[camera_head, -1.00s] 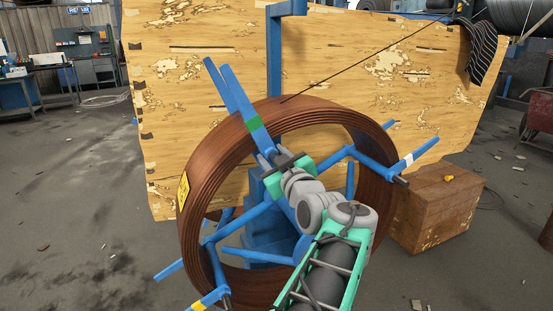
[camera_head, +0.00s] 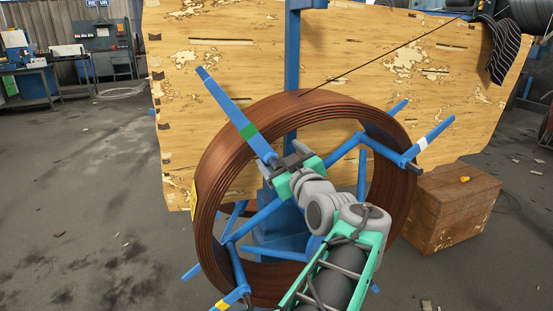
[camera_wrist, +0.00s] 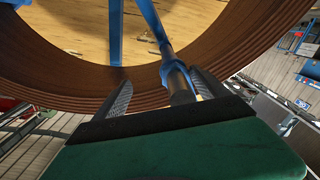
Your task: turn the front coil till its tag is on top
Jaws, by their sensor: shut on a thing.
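The front coil (camera_head: 235,135) is a ring of copper-brown pipe on a blue reel with several spokes. Its yellow tag (camera_head: 194,200) shows edge-on at the coil's far left side, about mid-height. My gripper (camera_head: 283,158) is inside the ring at its upper middle, shut on a part of the blue reel near the foot of the green-banded spoke (camera_head: 226,104). In the wrist view, a blue rod with a dark end (camera_wrist: 178,80) lies between my two fingers (camera_wrist: 162,80). The exact grip contact is hidden. My arm covers the coil's lower right.
A worn wooden panel (camera_head: 225,70) stands close behind the coil. A wooden box (camera_head: 455,208) stands to the right. Other spokes stick out, one with a white band (camera_head: 422,143), one with a yellow band (camera_head: 230,300).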

